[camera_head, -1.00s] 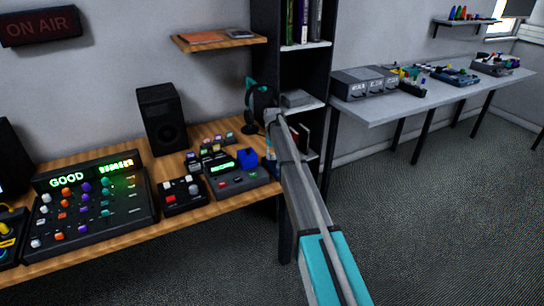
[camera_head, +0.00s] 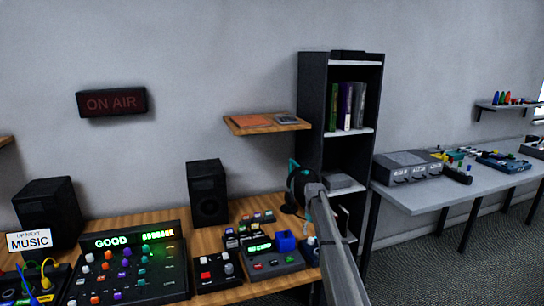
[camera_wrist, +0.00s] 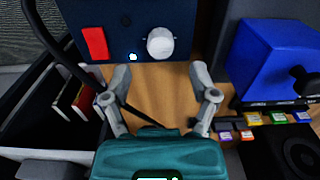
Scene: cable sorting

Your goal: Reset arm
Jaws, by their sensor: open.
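My gripper (camera_wrist: 160,72) is open in the wrist view, with its two grey fingers apart and nothing between them. Beyond the fingertips is a dark blue box (camera_wrist: 125,42) with a red switch and a white knob. Wood desk surface shows between the fingers. In the head view my arm rises from the lower right toward the desk's right end, beside a black and teal headset (camera_head: 299,186). The fingers cannot be made out in that view.
The wooden desk (camera_head: 215,222) holds a mixer (camera_head: 130,265), speakers, small panels and a blue block (camera_head: 285,241), also in the wrist view (camera_wrist: 265,60). A dark shelf unit (camera_head: 312,100) stands behind the arm. A grey table (camera_head: 425,197) with devices is at right.

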